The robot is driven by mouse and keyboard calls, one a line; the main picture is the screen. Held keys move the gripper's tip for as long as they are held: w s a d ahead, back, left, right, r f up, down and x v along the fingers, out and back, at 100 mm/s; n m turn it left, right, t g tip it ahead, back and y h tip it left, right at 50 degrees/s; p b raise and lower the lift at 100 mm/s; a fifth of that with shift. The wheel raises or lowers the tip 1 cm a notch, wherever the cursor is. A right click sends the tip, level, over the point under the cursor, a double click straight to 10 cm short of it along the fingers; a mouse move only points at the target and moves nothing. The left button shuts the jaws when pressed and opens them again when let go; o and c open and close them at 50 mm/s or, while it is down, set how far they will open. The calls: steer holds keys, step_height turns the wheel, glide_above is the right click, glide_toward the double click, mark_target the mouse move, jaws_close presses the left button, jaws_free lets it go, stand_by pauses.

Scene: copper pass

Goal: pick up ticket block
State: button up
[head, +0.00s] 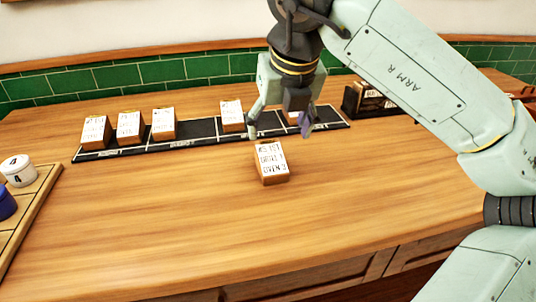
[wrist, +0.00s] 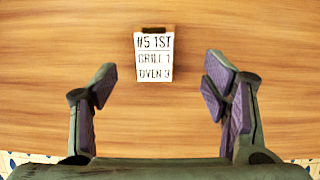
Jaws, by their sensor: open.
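A ticket block (head: 271,162), a wooden block with a white lettered card, stands alone on the wooden counter in front of the dark rail. In the wrist view the same ticket block (wrist: 154,58) shows its card, reading "#5 1ST, GRILL 1, OVEN 3", beyond and between the fingertips. My gripper (head: 279,134) is open and empty above and behind this block in the head view. In the wrist view my gripper (wrist: 161,80) has its two fingers wide apart, with bare counter between them. It touches nothing that I can see.
A dark sectioned rail (head: 200,143) behind holds several similar ticket blocks (head: 129,127), one partly hidden by my gripper. A wooden tray (head: 32,213) with round pieces is at left. A dark holder (head: 367,101) stands at back right. The front counter is clear.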

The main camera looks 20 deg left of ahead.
mark_target(271, 154)
steer(key=x, duration=0.3)
steer(key=shift+f, duration=0.25)
steer(key=shift+s+a+p+x, duration=0.15)
steer(key=shift+p+x, duration=0.35)
steer(key=shift+x, duration=0.9)
steer(key=shift+s+a+p+x, duration=0.15)
steer(key=shift+p+x, duration=0.3)
steer(key=shift+x, duration=0.95)
steer(key=shift+c, duration=0.2)
steer(key=c, duration=1.3)
steer(key=shift+o, duration=0.2)
